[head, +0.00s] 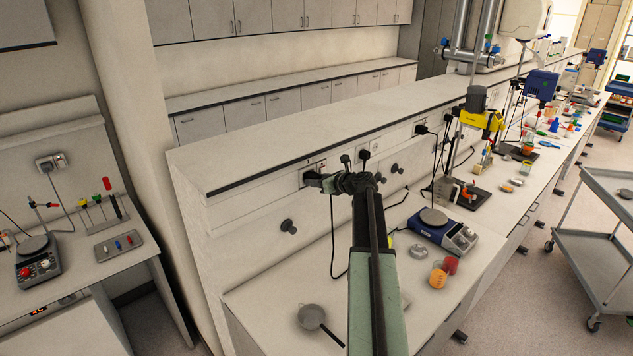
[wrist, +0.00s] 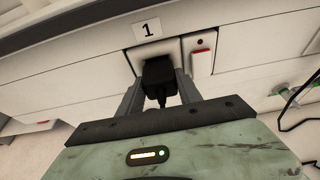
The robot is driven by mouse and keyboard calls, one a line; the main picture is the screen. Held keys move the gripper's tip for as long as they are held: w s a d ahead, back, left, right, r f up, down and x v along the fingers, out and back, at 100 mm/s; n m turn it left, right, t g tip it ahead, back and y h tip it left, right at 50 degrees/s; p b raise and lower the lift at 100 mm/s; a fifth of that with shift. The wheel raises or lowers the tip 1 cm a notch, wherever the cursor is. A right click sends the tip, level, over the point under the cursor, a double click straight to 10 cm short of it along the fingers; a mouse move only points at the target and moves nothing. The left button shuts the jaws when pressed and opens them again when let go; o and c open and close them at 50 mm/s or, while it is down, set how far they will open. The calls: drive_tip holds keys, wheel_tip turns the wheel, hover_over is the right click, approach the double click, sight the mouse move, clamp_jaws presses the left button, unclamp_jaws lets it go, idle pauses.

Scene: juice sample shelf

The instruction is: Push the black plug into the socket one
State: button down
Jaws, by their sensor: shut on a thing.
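The black plug (wrist: 158,74) is between the two fingers of my gripper (wrist: 157,83) in the wrist view, its cable running back toward me. My gripper is shut on it. The plug is right in front of the white socket (wrist: 137,58) under the label 1 (wrist: 147,29) and hides most of its face. I cannot tell how deep the plug sits in it. In the head view, the plug (head: 312,178) shows dark at the wall strip, left of my gripper (head: 326,183), and its cable hangs down to the bench.
A switch with a red edge (wrist: 202,65) is right of the socket. A blue balance (head: 442,230) and an orange cup (head: 438,278) stand on the bench.

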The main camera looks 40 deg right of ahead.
drive_tip(key=shift+w+r, duration=0.1)
drive_tip(key=shift+w, duration=0.15)
drive_tip(key=c, duration=0.8)
unclamp_jaws()
drive_tip(key=shift+o, duration=0.4)
drive_tip(key=shift+w, duration=0.15)
drive_tip(key=p+v, duration=0.2)
drive_tip(key=v, duration=0.6)
drive_tip(key=shift+p, duration=0.35)
